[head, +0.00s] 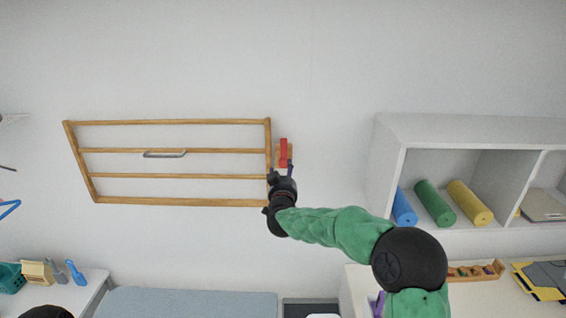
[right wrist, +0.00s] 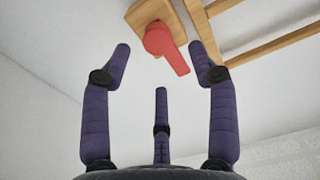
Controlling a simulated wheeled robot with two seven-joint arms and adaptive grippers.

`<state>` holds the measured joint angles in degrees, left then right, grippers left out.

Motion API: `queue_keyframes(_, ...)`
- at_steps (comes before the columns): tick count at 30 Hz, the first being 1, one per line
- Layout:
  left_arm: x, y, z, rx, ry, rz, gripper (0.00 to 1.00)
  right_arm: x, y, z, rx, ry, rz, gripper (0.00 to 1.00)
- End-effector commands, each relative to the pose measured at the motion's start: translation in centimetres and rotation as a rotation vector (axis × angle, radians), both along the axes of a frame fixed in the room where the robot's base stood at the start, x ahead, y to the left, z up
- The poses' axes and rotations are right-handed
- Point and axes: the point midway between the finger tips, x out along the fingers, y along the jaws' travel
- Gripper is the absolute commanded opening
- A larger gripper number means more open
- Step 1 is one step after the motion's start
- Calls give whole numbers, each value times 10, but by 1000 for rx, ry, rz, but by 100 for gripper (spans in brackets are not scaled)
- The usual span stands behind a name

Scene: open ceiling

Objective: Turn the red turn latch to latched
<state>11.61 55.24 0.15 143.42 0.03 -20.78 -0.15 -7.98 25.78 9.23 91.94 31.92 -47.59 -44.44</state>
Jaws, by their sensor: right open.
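The red turn latch (head: 284,152) sits on a small wooden block on the wall, just right of the wooden barred frame (head: 180,122). In the head view its lever stands upright, along the frame's right post. In the right wrist view the latch (right wrist: 166,46) has a round hub on the wooden block (right wrist: 144,12), and its lever slants toward the lower right. My right gripper (right wrist: 158,66) is open and empty, its purple fingers spread just short of the latch. In the head view the right gripper (head: 287,171) is just below the latch. My left gripper is not in view.
A grey handle (head: 165,154) is on the barred frame. A white shelf unit (head: 390,165) with blue, green and yellow rolls stands to the right of my arm. A grey-blue surface (head: 190,302) lies below the frame. The wall above the latch is clear.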

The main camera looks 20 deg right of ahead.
Motion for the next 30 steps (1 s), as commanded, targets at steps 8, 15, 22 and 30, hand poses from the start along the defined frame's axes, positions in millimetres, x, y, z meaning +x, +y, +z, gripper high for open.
queue_keyframes(8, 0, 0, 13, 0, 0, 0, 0, 38, -11, 0, -1, 1, 0, 60)
queue_keyframes(15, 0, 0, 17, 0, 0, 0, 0, 54, -16, 0, 0, 1, 0, 60)
queue_keyframes(22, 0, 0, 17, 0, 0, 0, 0, 57, -17, -1, 0, 1, 0, 60)
queue_keyframes(30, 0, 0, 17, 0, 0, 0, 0, 57, -17, -1, 0, 1, 0, 20)
